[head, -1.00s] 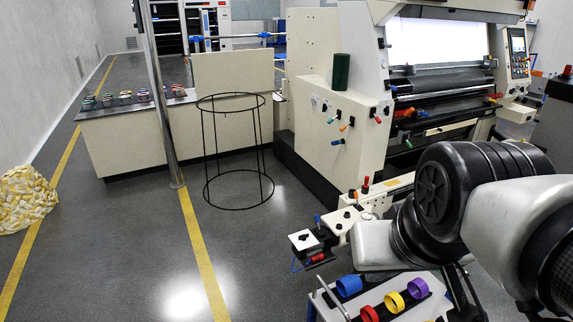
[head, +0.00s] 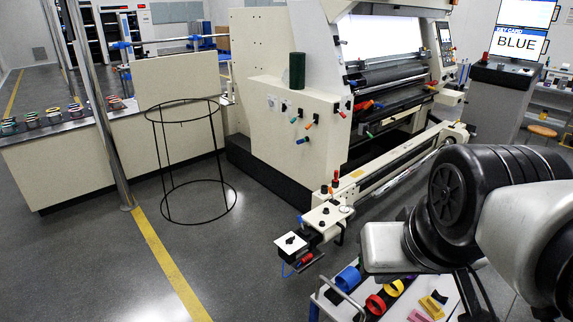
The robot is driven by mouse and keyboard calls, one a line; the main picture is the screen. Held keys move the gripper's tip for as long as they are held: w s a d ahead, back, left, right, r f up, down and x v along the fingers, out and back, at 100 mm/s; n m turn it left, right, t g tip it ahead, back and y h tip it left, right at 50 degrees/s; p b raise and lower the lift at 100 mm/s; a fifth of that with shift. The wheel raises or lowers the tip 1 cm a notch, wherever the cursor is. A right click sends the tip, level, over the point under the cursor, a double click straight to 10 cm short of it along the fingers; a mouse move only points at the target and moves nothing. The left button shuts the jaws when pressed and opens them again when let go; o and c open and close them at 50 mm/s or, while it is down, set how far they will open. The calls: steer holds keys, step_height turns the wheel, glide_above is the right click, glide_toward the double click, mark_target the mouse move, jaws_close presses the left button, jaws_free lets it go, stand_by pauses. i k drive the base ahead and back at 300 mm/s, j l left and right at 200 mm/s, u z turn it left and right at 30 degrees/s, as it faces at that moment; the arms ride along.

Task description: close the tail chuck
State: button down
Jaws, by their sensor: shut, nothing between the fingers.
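The machine (head: 300,120) stands in the middle of the head view, with a long low cream beam (head: 400,165) along its near side. At the beam's near end is a cream block (head: 327,215) with black knobs and a red-topped lever (head: 335,180). In front of it is a white-topped box (head: 291,243) with a red handle (head: 305,259) below. I cannot tell which of these parts is the tail chuck, nor whether it is open or closed. My arm fills the right side and covers part of the beam. My gripper does not show.
A cart with a blue ring (head: 348,278), a red ring (head: 376,304) and other coloured pieces stands at the bottom. A black wire stand (head: 168,220) is on the floor at left, near a metal post (head: 95,110). A screen (head: 521,44) reads BLUE. Floor at lower left is clear.

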mark_target(335, 214)
steer(key=i+j, duration=0.35)
steer(key=j, duration=0.15)
steer(key=i+j, duration=0.35)
steer(key=j, duration=0.15)
steer(key=i+j, duration=0.35)
steer(key=j, duration=0.15)
steer(key=i+j, duration=0.35)
steer(key=j, duration=0.15)
steer(key=i+j, duration=0.35)
steer(key=j, duration=0.2)
